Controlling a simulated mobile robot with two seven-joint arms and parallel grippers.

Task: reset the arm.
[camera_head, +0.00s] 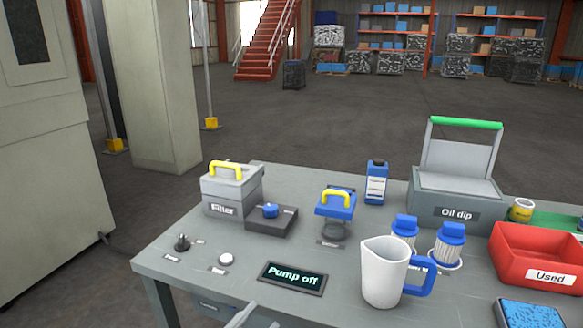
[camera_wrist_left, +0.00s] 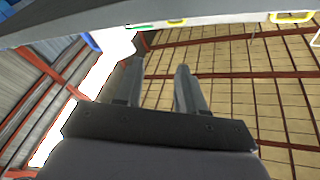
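My left gripper (camera_head: 258,314) shows only as grey fingertips at the bottom edge of the head view, by the front edge of the workbench (camera_head: 160,255). In the left wrist view its two fingers (camera_wrist_left: 160,68) stand apart with nothing between them, so it is open and empty. That view looks up at the roof, with the bench edge along its top. My right gripper is in neither view.
The bench holds a Filter box (camera_head: 222,190), a "Pump off" display (camera_head: 292,278), a white jug (camera_head: 383,272), blue-capped filters (camera_head: 449,243), an Oil dip tank (camera_head: 455,195) and a red Used bin (camera_head: 530,255). A grey column (camera_head: 150,80) stands behind left.

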